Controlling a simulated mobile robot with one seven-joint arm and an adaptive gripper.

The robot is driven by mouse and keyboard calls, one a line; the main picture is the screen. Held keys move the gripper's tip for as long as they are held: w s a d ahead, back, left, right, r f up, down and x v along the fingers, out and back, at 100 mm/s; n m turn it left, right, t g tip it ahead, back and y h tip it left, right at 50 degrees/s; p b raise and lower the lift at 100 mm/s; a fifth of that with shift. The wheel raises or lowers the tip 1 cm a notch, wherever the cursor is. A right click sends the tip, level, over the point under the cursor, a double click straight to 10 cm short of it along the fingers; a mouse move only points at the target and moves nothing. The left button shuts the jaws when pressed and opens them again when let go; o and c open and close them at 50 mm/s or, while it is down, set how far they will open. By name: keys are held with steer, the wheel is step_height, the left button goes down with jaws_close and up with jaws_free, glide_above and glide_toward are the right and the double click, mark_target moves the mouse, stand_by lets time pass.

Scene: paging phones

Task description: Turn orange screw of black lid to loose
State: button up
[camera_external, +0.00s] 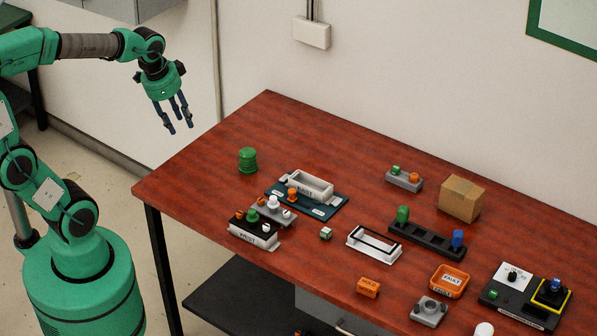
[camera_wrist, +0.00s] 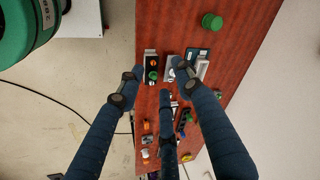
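The black lid (camera_external: 243,226) lies on a white box labelled WEST (camera_external: 252,240) near the table's left front edge. It carries a green knob (camera_external: 252,216) and a small orange screw (camera_external: 239,215); whether the screw is tight or loose cannot be told. In the wrist view, the black lid (camera_wrist: 150,68) shows between the fingers, with an orange spot (camera_wrist: 153,60) and the green knob (camera_wrist: 153,76). My gripper (camera_external: 178,122) hangs in the air beyond the table's left edge, well apart from the lid. Its blue fingers (camera_wrist: 159,79) are spread, open and empty.
A grey lid with a white knob (camera_external: 273,202) sits close behind the black lid. A teal tray (camera_external: 325,210) with a grey box, a green cylinder (camera_external: 248,160) and a white frame (camera_external: 374,246) stand nearby. The table's left end (camera_external: 185,183) is clear.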

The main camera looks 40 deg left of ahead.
steer(key=w+d+f+m+g, duration=0.2)
steer(key=w+d+f+m, duration=0.4)
steer(key=f, duration=0.2)
steer(key=m+g, duration=0.1)
steer(key=m, duration=0.6)
glide_above(239, 212)
step_height(239, 212, down, 10)
steer(key=shift+d+f, duration=0.1)
steer(key=shift+f, duration=0.05)
step_height(239, 212, down, 14)
steer(key=shift+r+b, duration=0.1)
steer(key=shift+b, duration=0.95)
steer(key=shift+c, duration=0.5)
jaws_close()
